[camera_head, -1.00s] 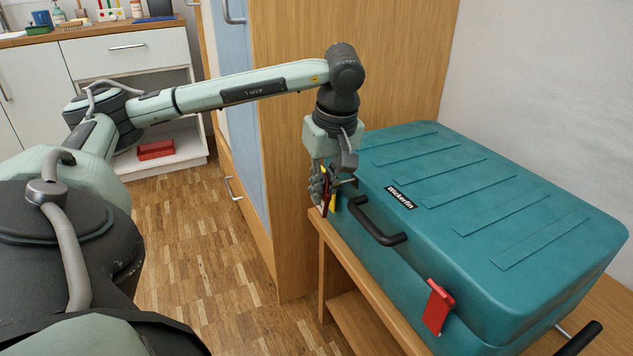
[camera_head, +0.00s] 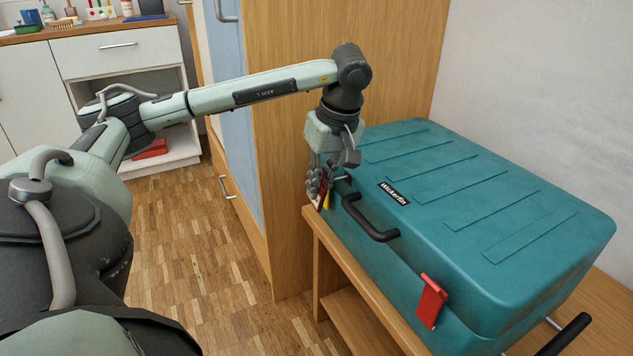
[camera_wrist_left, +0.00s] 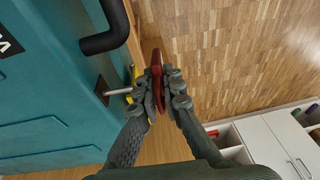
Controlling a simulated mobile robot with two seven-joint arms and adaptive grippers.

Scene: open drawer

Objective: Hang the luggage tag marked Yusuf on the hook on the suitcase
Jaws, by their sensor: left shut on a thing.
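The teal suitcase (camera_head: 470,215) lies flat on a wooden bench. Its hook (camera_wrist_left: 118,92) is a metal peg on a dark plate; in the head view the hook (camera_head: 343,178) is partly hidden by my gripper. My left gripper (camera_wrist_left: 160,88) is shut on a dark red tag (camera_wrist_left: 157,66), beside the hook's tip. A yellow piece (camera_wrist_left: 133,74) shows between tag and suitcase; I cannot tell whether it is around the peg. In the head view, the left gripper (camera_head: 318,188) is at the suitcase's far front corner. No name is readable. My right gripper is out of view.
The suitcase's black handle (camera_head: 370,220) juts out near the hook. A red piece (camera_head: 431,302) is on the suitcase's front side nearer me. A wooden cabinet (camera_head: 340,60) stands close behind the gripper. Open floor (camera_head: 215,250) lies to the left.

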